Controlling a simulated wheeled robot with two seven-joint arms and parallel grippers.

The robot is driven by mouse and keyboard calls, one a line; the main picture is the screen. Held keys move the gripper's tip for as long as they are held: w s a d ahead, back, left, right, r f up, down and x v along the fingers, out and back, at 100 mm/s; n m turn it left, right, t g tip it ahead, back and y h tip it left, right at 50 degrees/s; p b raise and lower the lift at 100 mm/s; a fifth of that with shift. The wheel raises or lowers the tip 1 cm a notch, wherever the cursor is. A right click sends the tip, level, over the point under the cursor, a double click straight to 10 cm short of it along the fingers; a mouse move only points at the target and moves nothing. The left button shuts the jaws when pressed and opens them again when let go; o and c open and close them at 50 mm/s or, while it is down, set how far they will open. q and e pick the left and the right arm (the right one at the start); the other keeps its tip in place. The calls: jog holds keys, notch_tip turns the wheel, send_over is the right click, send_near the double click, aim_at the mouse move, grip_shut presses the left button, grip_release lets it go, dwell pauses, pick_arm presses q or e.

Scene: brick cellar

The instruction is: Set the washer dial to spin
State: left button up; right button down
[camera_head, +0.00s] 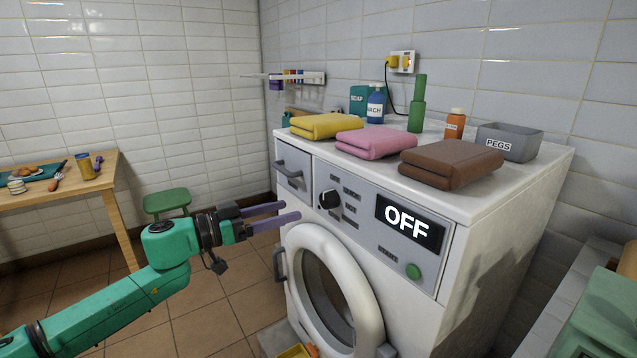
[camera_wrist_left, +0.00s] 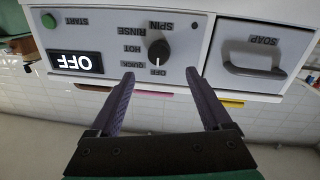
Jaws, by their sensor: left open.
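The white washer (camera_head: 460,260) stands at the right in the head view. Its black dial (camera_head: 329,198) is on the front panel, left of the display (camera_head: 408,222), which reads OFF. In the left wrist view, which is upside down, the dial (camera_wrist_left: 158,51) has labels OFF, QUICK, HOT, RINSE and SPIN (camera_wrist_left: 171,25) around it. My left gripper (camera_head: 291,212) is open and empty, in front of the panel and apart from the dial. In the left wrist view its fingers (camera_wrist_left: 158,74) point towards the dial. My right gripper is not in view.
A green start button (camera_head: 413,271) sits below the display. Folded towels, bottles and a pegs box (camera_head: 510,142) stand on top. A wooden table (camera_head: 100,190) and green stool (camera_head: 167,201) are at left.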

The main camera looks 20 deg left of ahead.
aim_at(323, 201)
pick_arm(q)
jog(key=p+x, duration=0.1)
jog(key=x, duration=0.1)
jog(key=r+p+x, duration=0.1)
jog(key=x, duration=0.1)
jog(key=shift+d+p, duration=0.25)
jog(key=shift+p, duration=0.05)
jog(key=x, duration=0.2)
jog(key=f+x, duration=0.1)
jog(key=x, duration=0.2)
jog(key=shift+a, duration=0.1)
grip_shut()
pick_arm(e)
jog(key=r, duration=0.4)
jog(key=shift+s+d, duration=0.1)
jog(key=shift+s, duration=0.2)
